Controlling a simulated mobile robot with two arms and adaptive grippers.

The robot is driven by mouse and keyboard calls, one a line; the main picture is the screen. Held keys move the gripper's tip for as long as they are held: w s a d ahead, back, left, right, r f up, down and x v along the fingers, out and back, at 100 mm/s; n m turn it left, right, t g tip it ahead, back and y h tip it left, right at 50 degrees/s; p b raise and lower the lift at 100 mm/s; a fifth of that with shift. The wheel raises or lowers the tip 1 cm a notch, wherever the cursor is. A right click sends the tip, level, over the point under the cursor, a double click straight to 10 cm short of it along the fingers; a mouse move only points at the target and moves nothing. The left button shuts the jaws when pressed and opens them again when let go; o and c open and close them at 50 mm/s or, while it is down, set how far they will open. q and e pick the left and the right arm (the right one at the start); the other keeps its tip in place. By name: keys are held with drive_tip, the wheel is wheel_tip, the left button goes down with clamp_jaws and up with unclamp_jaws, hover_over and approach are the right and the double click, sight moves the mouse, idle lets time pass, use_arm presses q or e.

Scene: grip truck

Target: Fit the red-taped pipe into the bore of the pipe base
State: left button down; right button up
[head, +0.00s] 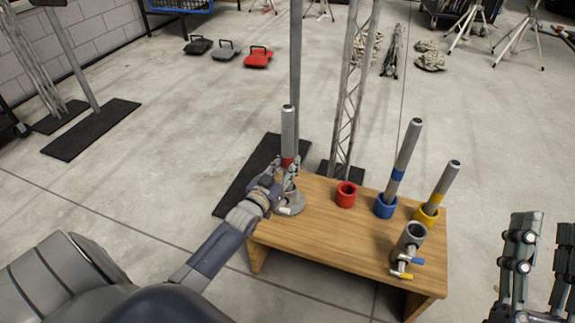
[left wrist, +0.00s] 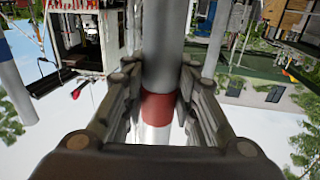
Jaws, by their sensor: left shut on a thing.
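The red-taped pipe (head: 288,130) stands nearly upright at the left end of the wooden table. My left gripper (head: 288,168) is shut on it around the red tape, which also shows between the fingers in the left wrist view (left wrist: 158,106). A grey round pipe base (head: 291,206) sits on the table just below this gripper. The gripper hides the pipe's lower end and the bore, so I cannot tell whether the pipe is in it. My right gripper (head: 543,225) is at the right edge, open and empty, apart from the table.
On the table (head: 330,222) stand an empty red holder (head: 346,195), a blue-taped pipe (head: 406,150) and a yellow-taped pipe (head: 444,182) in matching holders. A grey hollow fitting (head: 408,242) with blue and yellow handles stands near the front right. Truss posts rise behind.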

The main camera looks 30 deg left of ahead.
use_arm(q)
drive_tip(key=shift+f, duration=0.2)
use_arm(e)
drive_tip(key=shift+s+r+t, duration=0.4)
drive_tip(key=shift+s+r, duration=0.05)
drive_tip(key=shift+s, duration=0.05)
use_arm(q)
drive_tip(key=c, duration=1.4)
unclamp_jaws()
drive_tip(key=shift+c, duration=0.2)
drive_tip(key=shift+o, duration=1.2)
drive_tip(key=shift+f, duration=0.15)
drive_tip(key=s, duration=1.2)
drive_tip(key=shift+d, duration=0.45)
